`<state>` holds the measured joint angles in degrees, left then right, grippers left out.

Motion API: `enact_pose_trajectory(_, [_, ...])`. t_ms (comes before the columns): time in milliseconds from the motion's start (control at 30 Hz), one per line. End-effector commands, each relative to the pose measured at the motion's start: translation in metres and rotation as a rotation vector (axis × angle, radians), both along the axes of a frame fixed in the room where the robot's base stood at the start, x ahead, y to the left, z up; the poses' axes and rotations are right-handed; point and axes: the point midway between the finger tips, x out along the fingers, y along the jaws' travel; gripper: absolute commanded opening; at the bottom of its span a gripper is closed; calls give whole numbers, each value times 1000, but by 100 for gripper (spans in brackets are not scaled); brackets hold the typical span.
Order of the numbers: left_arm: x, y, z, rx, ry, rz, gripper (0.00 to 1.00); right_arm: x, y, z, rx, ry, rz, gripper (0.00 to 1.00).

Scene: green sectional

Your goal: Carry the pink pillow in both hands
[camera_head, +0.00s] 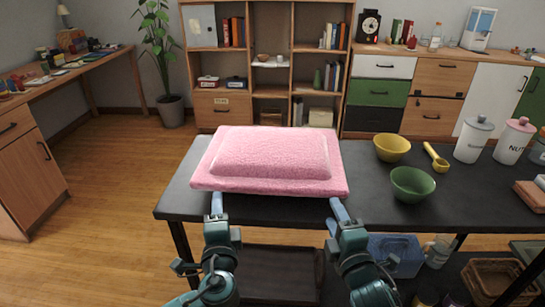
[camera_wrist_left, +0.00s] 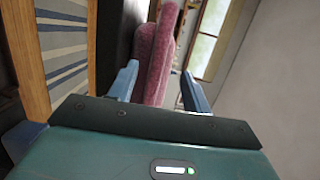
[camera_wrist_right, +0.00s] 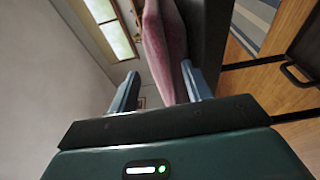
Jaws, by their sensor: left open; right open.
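The pink pillow (camera_head: 268,160) lies flat on the left end of the black table (camera_head: 375,211), its front edge near the table's front edge. My left gripper (camera_head: 217,203) is at the pillow's front edge, toward its left corner. In the left wrist view its open fingers (camera_wrist_left: 158,88) have the pillow (camera_wrist_left: 160,55) between or just beyond them. My right gripper (camera_head: 337,210) is at the front edge near the right corner. In the right wrist view its open fingers (camera_wrist_right: 160,88) also have the pillow (camera_wrist_right: 163,45) between or just beyond them. I cannot tell whether either touches it.
A yellow bowl (camera_head: 392,148), a green bowl (camera_head: 412,184) and a yellow scoop (camera_head: 437,158) stand right of the pillow. White and pink canisters (camera_head: 474,139) (camera_head: 514,141) are farther right. A blue box (camera_head: 396,256) sits below the tabletop. The floor at left is clear.

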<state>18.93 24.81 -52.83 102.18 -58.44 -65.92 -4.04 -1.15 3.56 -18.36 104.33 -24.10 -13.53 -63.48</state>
Motion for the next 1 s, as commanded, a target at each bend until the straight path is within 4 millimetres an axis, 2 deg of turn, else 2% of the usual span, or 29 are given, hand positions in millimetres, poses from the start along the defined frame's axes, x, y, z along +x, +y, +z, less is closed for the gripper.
enact_pose_trajectory(33, [11,3,1,3,-2,1,49,11,3,1,0,-2,0,49])
enact_pose_trajectory(200, [42,10,1,1,-2,1,49,42,10,1,1,-1,0,49])
enact_pose_trajectory(400, [66,15,0,0,-1,0,49,67,16,0,1,0,0,49])
enact_pose_trajectory(567, [74,17,0,-1,1,0,49,74,17,0,1,1,0,49])
enact_pose_trajectory(867, [75,17,0,-1,1,-1,49,75,17,0,1,0,0,49])
enact_pose_trajectory(1000, [75,17,0,-1,1,-1,38,75,17,0,0,0,0,38])
